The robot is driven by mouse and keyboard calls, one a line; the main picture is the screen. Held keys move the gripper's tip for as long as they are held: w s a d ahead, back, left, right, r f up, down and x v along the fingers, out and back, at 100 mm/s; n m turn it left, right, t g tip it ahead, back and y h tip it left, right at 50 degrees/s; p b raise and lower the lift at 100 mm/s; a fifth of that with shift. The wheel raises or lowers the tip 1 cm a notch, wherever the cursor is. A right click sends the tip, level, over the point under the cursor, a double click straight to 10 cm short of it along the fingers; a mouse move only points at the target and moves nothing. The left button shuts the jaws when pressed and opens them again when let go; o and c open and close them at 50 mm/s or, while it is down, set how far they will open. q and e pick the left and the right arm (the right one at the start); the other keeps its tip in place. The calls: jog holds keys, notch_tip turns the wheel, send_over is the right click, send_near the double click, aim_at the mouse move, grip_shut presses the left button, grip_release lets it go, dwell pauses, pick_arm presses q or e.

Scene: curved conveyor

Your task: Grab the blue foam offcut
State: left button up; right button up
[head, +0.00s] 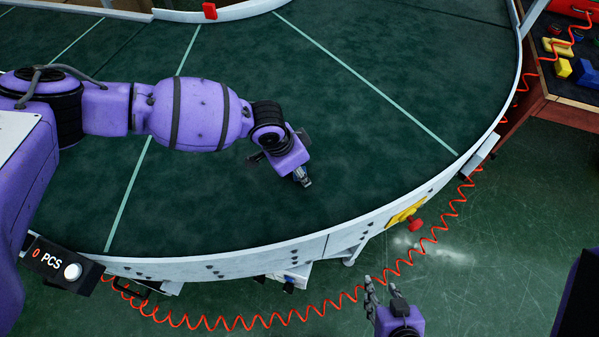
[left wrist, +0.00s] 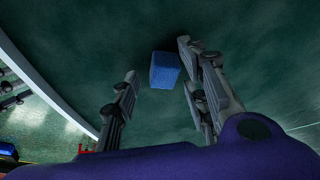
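The blue foam offcut (left wrist: 164,70) is a small blue block on the dark green conveyor belt (head: 380,140). It shows in the left wrist view, between or just beyond the tips of my left gripper (left wrist: 160,64). The fingers are apart, with dark gaps visible on both sides of the block. In the head view my left gripper (head: 301,178) points down low over the belt, and the offcut is hidden there. My right gripper (head: 383,292) is open and empty, outside the conveyor near the bottom edge.
A pale metal rail (head: 290,243) borders the curved belt. A red coiled hose (head: 270,322) hangs along its outside. A yellow box with a red button (head: 416,224) sits on the rail, and a counter box (head: 62,265) reads 0 PCS. A bench at upper right holds yellow and blue blocks (head: 563,68).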

pick_arm(q)
jog(key=c, duration=0.5)
jog(key=shift+r, duration=0.1)
